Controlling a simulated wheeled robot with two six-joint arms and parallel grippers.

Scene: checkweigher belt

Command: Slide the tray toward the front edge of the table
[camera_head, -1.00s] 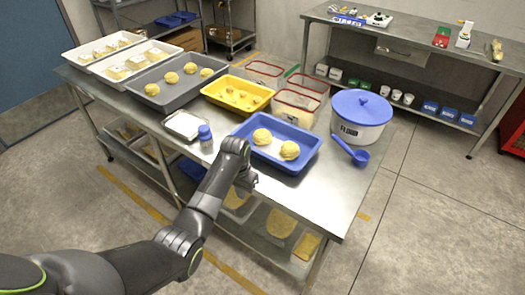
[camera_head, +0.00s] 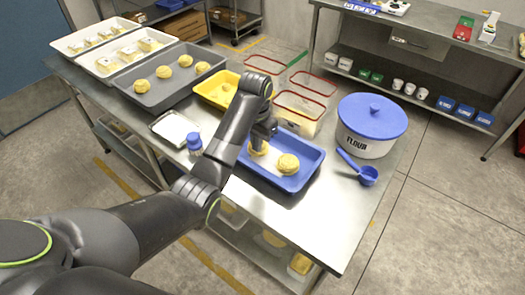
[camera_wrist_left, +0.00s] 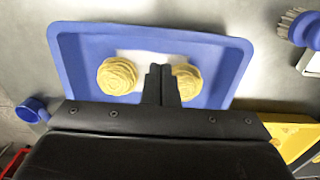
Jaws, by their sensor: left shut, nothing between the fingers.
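A blue tray (camera_head: 298,183) with two round yellow dough pieces sits on the steel table. One dough piece (camera_head: 288,164) is in plain view; the other (camera_head: 257,148) is partly hidden by my left gripper (camera_head: 263,139). That gripper is shut and empty, pointing down over the far-left part of the tray. In the left wrist view, the shut fingers (camera_wrist_left: 160,84) overlap the tray (camera_wrist_left: 215,60) between the two dough pieces, covering part of one. I cannot tell whether the fingertips touch the tray. My right gripper is out of view.
A flour tub (camera_head: 370,128) and blue scoop (camera_head: 362,174) stand right of the tray. A yellow tray (camera_head: 208,88) and red-rimmed containers (camera_head: 305,107) are behind it. The table front (camera_head: 310,235) is clear.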

